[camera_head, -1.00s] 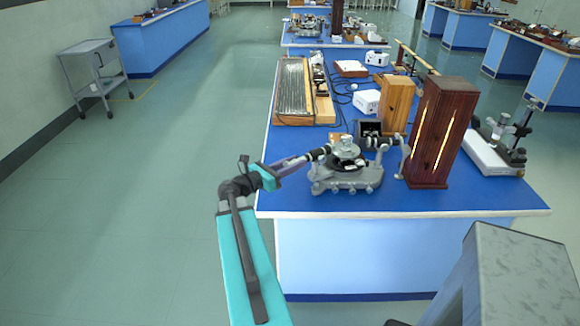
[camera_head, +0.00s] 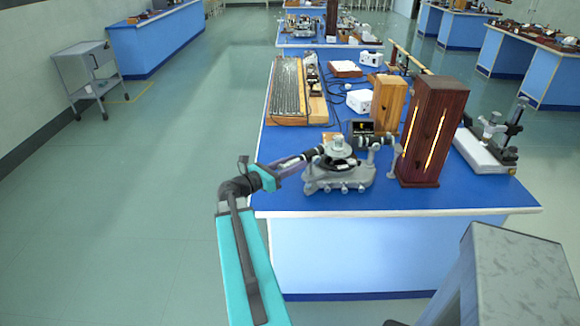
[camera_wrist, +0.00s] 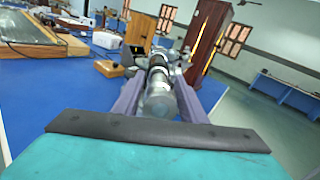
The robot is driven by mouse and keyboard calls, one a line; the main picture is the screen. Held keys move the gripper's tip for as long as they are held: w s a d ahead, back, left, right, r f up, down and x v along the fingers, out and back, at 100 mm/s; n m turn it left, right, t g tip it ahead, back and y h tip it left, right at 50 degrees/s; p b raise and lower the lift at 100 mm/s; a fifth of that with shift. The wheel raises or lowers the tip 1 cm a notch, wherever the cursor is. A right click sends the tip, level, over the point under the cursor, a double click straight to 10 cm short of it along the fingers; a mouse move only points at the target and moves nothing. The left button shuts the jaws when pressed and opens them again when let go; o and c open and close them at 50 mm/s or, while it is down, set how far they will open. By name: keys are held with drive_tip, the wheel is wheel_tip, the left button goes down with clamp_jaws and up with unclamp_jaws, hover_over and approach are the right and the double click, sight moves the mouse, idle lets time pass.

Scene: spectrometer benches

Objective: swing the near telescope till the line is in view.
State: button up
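The spectrometer (camera_head: 338,175) stands at the near end of the blue bench, a grey instrument with a round table on top. Its near telescope (camera_head: 313,154) points left toward my arm. In the wrist view the telescope (camera_wrist: 158,98) shows end-on, its grey end closest to me. My gripper (camera_head: 302,158) reaches it from the left. The purple fingers lie on either side of the tube in the wrist view (camera_wrist: 160,88), with what looks like a narrow gap at each side. Contact at the fingertips is not clear. No view through the eyepiece shows.
A tall dark wooden lamp housing (camera_head: 430,130) with glowing slits stands right of the spectrometer. A lighter wooden box (camera_head: 388,103), a white box (camera_head: 360,101) and a long grating-like board (camera_head: 290,90) are behind.

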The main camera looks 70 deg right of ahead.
drive_tip(key=shift+w+a, duration=0.1)
drive_tip(key=shift+w, duration=0.05)
drive_tip(key=shift+w+a, duration=0.4)
drive_tip(key=shift+a, duration=0.05)
drive_tip(key=b+v, duration=0.3)
drive_tip(key=v, duration=0.9)
drive_tip(key=shift+a, duration=0.3)
drive_tip(key=shift+s, duration=0.1)
